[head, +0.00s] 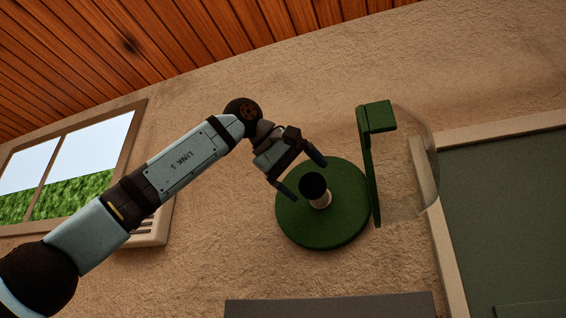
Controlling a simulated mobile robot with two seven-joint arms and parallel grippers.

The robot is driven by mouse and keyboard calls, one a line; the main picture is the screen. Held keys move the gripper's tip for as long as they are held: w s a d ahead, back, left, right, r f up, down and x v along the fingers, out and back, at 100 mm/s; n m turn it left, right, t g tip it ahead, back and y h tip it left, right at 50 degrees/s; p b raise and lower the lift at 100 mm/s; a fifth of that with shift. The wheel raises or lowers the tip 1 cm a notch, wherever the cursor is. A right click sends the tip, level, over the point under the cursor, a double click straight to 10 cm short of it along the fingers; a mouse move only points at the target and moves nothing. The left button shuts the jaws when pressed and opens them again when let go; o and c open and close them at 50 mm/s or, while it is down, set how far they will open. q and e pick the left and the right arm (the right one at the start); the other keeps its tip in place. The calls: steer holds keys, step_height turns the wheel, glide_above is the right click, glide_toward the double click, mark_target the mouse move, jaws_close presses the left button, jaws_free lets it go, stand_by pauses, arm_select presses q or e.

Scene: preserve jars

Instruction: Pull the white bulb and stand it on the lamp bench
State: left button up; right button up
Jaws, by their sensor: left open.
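A round green plate (345,222) is fixed to the wall near the middle of the head view. A short white piece (322,201) with a dark round end (312,185) stands out from it. I cannot tell whether this is the white bulb or its holder; no other white bulb shows. My left gripper (303,177) is open, its two dark fingers apart at the upper left of the dark end. Nothing is visibly held between them. I cannot tell whether they touch it. My right gripper is out of view. The lamp bench cannot be made out for certain.
A green bracket (369,165) with a clear curved cover (428,150) stands close right of the plate. A dark grey flat thing (330,306) shows at the bottom edge. A window (75,165) is at left, a framed dark green panel (510,220) at right.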

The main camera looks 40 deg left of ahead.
arm_select(q)
steer(key=shift+x, duration=1.6)
steer(key=shift+s, duration=0.1)
steer(key=c, duration=1.1)
steer(key=shift+s, duration=0.15)
steer(key=shift+s, duration=0.15)
steer(key=shift+s+d, duration=0.25)
steer(key=shift+s, duration=0.65)
steer(key=shift+s+d+b, duration=0.25)
steer(key=shift+s+b, duration=0.1)
steer(key=shift+s, duration=0.5)
